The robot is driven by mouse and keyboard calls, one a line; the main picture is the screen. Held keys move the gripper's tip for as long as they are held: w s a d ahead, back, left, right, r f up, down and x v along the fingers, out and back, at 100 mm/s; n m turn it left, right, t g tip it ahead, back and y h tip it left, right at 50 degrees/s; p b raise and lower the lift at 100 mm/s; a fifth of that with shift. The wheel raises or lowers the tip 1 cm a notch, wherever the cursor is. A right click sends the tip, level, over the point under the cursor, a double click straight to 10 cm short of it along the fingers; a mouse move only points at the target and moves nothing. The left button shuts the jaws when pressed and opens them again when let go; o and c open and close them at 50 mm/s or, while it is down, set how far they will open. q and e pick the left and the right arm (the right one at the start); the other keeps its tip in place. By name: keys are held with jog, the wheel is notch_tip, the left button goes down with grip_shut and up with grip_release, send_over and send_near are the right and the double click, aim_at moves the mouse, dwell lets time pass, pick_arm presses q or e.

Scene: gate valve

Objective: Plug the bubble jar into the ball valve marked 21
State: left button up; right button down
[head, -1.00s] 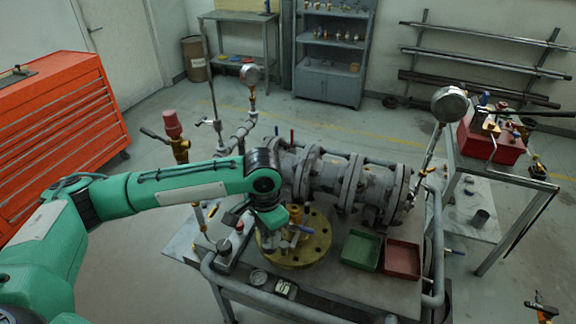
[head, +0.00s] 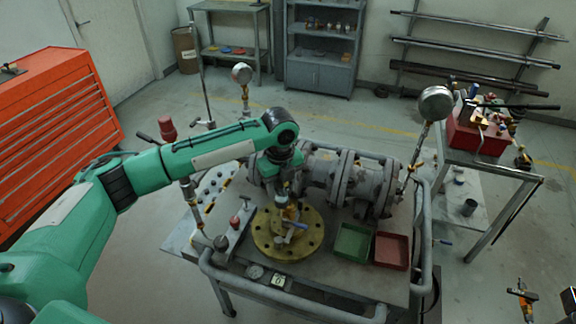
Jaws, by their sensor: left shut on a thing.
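My left gripper (head: 284,193) points down over the round brass flange (head: 262,242) on the cart. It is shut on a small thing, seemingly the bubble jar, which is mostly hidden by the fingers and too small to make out. A ball valve with a blue handle (head: 298,225) stands on the flange, just below the gripper. I cannot tell whether the held thing touches it. The number 21 is not legible. My right gripper is not in view.
Grey flanged pipework (head: 345,182) lies behind the flange. A green tray (head: 352,243) and a red tray (head: 392,250) are to its right. A dial gauge (head: 436,103) rises at the back right. A small display (head: 278,281) lies in front.

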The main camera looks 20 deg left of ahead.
pick_arm(q)
jog(key=w+m, duration=0.1)
jog(key=r+m, duration=0.1)
jog(key=m, duration=0.1)
jog(key=w+m+p, duration=0.1)
jog(key=m, duration=0.1)
jog(key=shift+w+d+r, duration=0.2)
jog(key=shift+w+r, duration=0.05)
jog(key=shift+w, duration=0.1)
jog(key=shift+w+f+m+b, duration=0.3)
jog(key=shift+f+m+b, duration=0.4)
jog(key=shift+f, duration=0.3)
jog(key=shift+w+f+m+b, duration=0.35)
jog(key=shift+f+m+b, duration=0.35)
jog(key=shift+f, duration=0.25)
jog(key=shift+w+f+m+b, duration=0.3)
jog(key=shift+f+m+b, duration=0.25)
jog(key=shift+f+m, duration=0.35)
jog(key=shift+f, duration=0.1)
jog(key=shift+d+p, duration=0.1)
jog(key=shift+p, duration=0.2)
jog(key=shift+p, duration=0.45)
jog(key=shift+f, duration=0.75)
jog(key=shift+f, duration=0.5)
dwell(0.6)
